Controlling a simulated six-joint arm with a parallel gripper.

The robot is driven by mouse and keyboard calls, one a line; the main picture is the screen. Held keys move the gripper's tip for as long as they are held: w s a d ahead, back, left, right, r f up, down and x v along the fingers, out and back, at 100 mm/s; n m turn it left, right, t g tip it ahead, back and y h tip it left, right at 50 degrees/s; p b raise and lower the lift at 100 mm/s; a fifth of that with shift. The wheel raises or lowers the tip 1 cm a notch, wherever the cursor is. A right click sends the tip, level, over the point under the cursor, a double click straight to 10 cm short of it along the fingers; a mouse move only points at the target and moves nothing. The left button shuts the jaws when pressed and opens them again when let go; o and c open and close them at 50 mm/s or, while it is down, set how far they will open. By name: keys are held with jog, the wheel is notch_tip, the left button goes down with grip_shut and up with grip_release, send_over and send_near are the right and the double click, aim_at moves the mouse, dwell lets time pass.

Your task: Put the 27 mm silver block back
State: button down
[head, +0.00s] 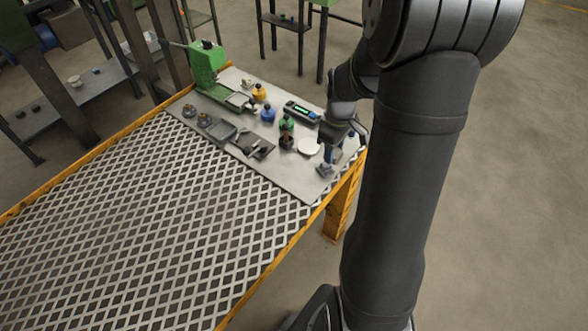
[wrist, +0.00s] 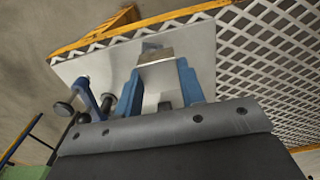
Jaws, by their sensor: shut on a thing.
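My gripper (wrist: 158,92) shows in the wrist view as two blue fingers, one on each side of a silver block (wrist: 158,78), shut on it. The block's pale face shows between the fingers, and its sides are hidden by them. In the head view my gripper (head: 327,158) points down near the right end of the grey plate. A small grey piece (head: 324,170) shows at the fingertips there. I cannot tell if the block touches the plate or hangs just above it.
The grey plate (head: 290,181) lies on a grated bench with orange edges. A white disc (head: 308,146), a dark-and-green bottle (head: 286,132) and a display unit (head: 302,112) stand near my gripper. A green machine (head: 206,65) stands at the far end. The grating (head: 150,210) is clear.

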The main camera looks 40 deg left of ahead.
send_over(294, 171)
notch_tip(294, 171, down, 7)
jog(key=shift+s+r, duration=0.1)
jog(key=shift+f, duration=2.05)
jog(key=shift+f, duration=0.15)
jog(key=c, duration=0.9)
grip_release()
notch_tip(294, 171, up, 12)
jog(key=shift+r, duration=0.2)
jog(key=shift+f, duration=0.1)
